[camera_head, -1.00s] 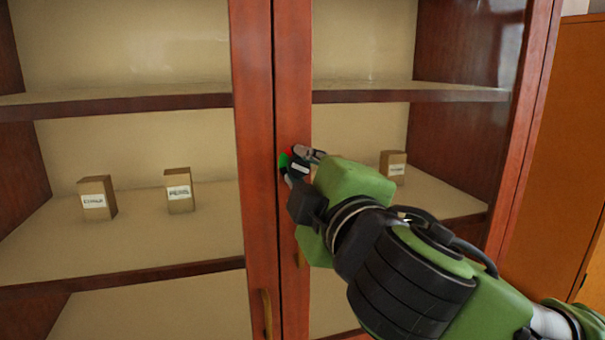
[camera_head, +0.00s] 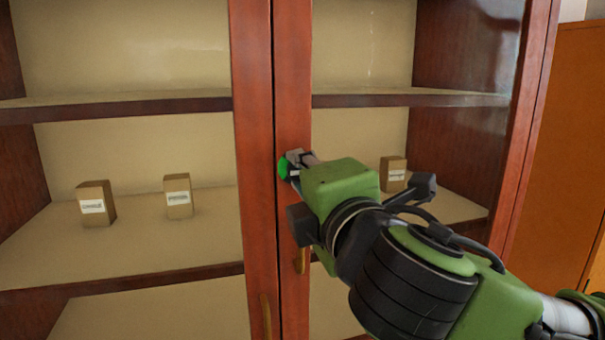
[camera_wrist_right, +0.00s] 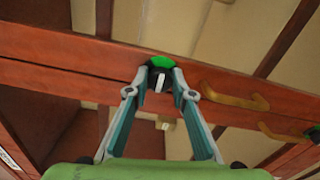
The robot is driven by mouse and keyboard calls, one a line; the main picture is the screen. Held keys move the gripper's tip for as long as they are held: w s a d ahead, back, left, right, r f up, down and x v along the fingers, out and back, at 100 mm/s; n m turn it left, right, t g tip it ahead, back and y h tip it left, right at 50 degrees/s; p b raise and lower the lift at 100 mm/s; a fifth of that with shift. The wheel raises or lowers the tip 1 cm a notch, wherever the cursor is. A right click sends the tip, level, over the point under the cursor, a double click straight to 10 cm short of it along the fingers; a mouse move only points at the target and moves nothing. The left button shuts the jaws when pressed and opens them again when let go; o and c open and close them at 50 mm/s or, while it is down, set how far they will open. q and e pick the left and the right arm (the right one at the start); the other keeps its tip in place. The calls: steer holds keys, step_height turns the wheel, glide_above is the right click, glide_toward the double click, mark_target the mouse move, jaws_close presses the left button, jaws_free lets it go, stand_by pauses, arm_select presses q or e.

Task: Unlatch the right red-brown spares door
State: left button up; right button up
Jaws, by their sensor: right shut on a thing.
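The right red-brown door (camera_head: 294,80) is shut beside the left door (camera_head: 254,120), with a thin dark seam between their frames. On the right door's frame is a small latch with a green disc (camera_head: 283,169), partly hidden by my right gripper (camera_head: 296,164). In the right wrist view the latch knob (camera_wrist_right: 158,82) is dark with a white mark, below a green plate (camera_wrist_right: 160,62). My right gripper's two fingertips (camera_wrist_right: 160,80) are closed on either side of this knob. My left gripper is not in view.
Brass handles hang lower on the right door (camera_head: 300,261) and the left door (camera_head: 266,315). Labelled boxes stand on shelves behind the doors, including one on the left (camera_head: 96,203) and one on the right (camera_head: 393,174). An orange-brown cabinet (camera_head: 565,140) stands at right.

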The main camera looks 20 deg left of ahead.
steer(key=o, duration=1.1)
steer(key=v, duration=1.2)
steer(key=shift+w, duration=0.1)
